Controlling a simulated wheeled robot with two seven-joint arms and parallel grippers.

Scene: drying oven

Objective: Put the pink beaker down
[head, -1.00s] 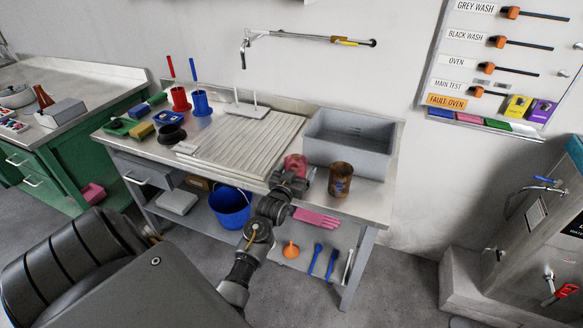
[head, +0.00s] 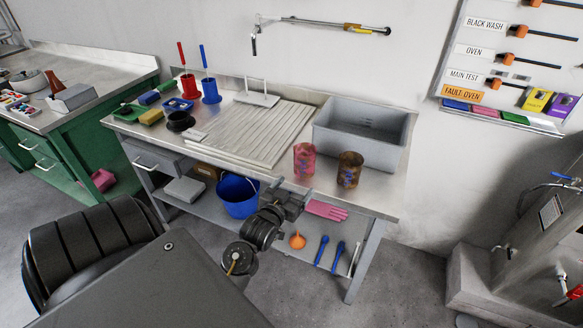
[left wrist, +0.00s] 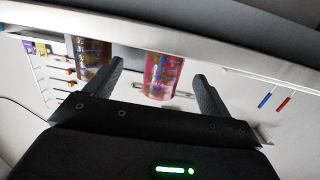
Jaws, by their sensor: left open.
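The pink beaker (head: 304,161) stands upright on the steel bench top, between the ribbed drainboard and the brown beaker (head: 349,169). My left gripper (head: 297,196) is open and empty, drawn back in front of the bench's front edge, below and apart from the pink beaker. In the left wrist view the pink beaker (left wrist: 160,75) shows beyond and between the open fingers (left wrist: 158,84), with a gap. The brown beaker (left wrist: 92,58) is beside it, partly behind one finger. My right gripper is not in view.
A grey basin (head: 362,136) stands just behind the beakers, and the drainboard (head: 255,132) lies to their left. Red (head: 188,86) and blue (head: 210,92) holders stand at the bench's far left. A blue bucket (head: 237,197) and a pink glove (head: 326,210) are on the lower shelf.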

